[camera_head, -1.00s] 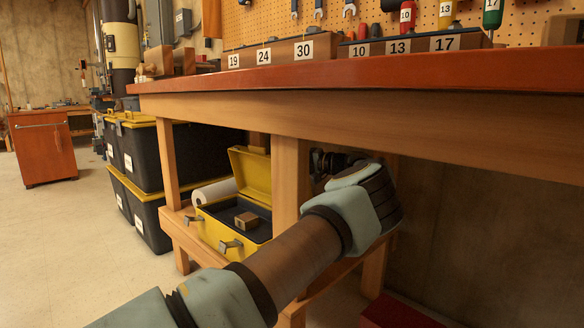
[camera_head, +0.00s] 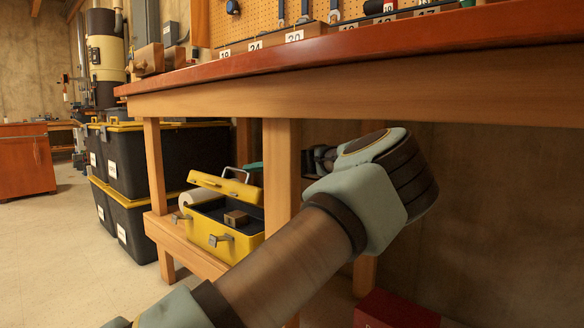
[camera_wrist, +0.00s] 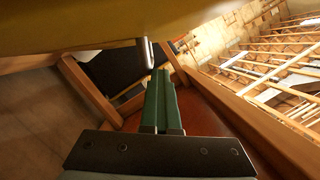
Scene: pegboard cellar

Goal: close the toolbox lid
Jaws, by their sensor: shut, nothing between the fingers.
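The yellow toolbox (camera_head: 212,237) stands on the bench's lower shelf, left of a wooden leg. Its lid (camera_head: 226,187) is partly lowered, tilted forward over the back, and the box's front is still uncovered. A grey handle (camera_head: 236,172) shows on the lid. My gripper's green fingers (camera_wrist: 160,78) are shut and empty in the wrist view. The lid (camera_wrist: 90,22) fills the top of that view, close to the fingers; I cannot tell if they touch it. In the head view a teal fingertip (camera_head: 255,166) shows behind the lid; the leg hides the rest.
A small brown block (camera_head: 236,217) lies inside the toolbox. A white roll (camera_head: 190,198) is beside it. The bench leg (camera_head: 281,175) stands between the toolbox and my forearm. The orange benchtop (camera_head: 350,48) is above. Black bins with yellow lids (camera_head: 165,155) stand at left.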

